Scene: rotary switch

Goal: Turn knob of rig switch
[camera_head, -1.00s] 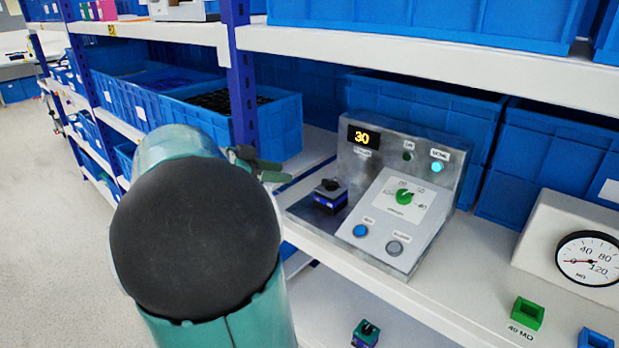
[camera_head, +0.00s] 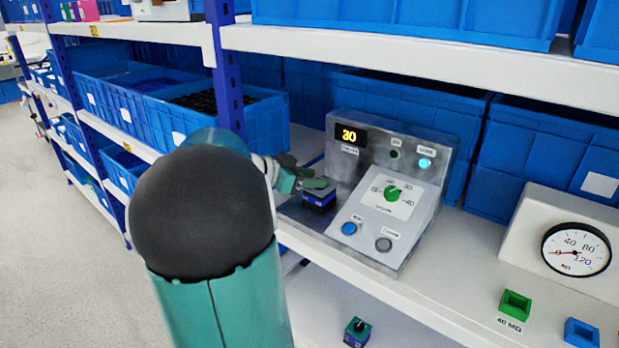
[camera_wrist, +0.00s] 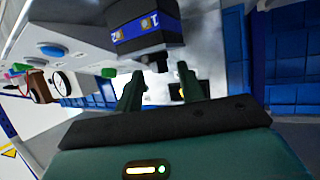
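The rig (camera_head: 425,160) is a grey metal panel with a lit display reading 30 and a sloped white face. A green knob (camera_head: 391,193) sits on its dial. At the rig's left end is a small dark block with a blue band, the switch block (camera_head: 320,200), which also shows large in the wrist view (camera_wrist: 147,32). My gripper (camera_head: 308,183) is at this block's top, partly covering it. In the wrist view my gripper's two green fingers (camera_wrist: 158,78) are apart, with the block's dark knob end (camera_wrist: 154,63) near their tips. Contact cannot be told.
A blue button (camera_head: 349,228) and a grey button (camera_head: 384,245) sit below the dial. A gauge (camera_head: 577,250), a green holder (camera_head: 515,304) and a blue holder (camera_head: 581,332) stand to the right. Blue bins (camera_head: 222,118) stand behind, under an upper shelf (camera_head: 420,62).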

